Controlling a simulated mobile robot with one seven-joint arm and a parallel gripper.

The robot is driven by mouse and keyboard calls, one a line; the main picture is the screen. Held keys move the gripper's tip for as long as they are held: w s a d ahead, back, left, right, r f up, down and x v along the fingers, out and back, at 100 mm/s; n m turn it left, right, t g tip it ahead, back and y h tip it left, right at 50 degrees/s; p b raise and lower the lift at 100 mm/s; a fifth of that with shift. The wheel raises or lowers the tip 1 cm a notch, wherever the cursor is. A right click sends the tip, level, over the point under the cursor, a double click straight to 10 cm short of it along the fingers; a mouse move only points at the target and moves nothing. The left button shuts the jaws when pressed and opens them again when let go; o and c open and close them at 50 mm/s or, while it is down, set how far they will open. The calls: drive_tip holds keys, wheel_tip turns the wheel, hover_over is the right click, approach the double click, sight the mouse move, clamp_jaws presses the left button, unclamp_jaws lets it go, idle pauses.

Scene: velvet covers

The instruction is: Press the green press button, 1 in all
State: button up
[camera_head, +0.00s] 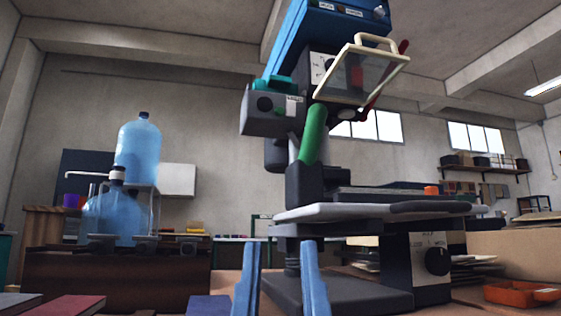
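A large blue and grey press-like machine (302,40) stands ahead, slightly right of centre. A grey control box (254,125) sits on its left side, with a dark round part (264,104), a small label and a teal piece (275,85) on top. A small greenish spot (281,111) shows on the box's face; I cannot tell for sure whether it is the green press button. A green cylinder (314,134) slants below the clear guard. My gripper (281,252) shows two blue fingers at the bottom, spread apart and empty, below the control box and in front of the machine's base.
A cream-framed clear guard (362,76) with a red lever hangs at the machine's front. A flat grey table (370,211) juts from the column above a dark base. Blue water bottles (138,150) stand left. A dial box (415,268) and an orange tray (522,293) are right.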

clamp_jaws()
idle(1.4)
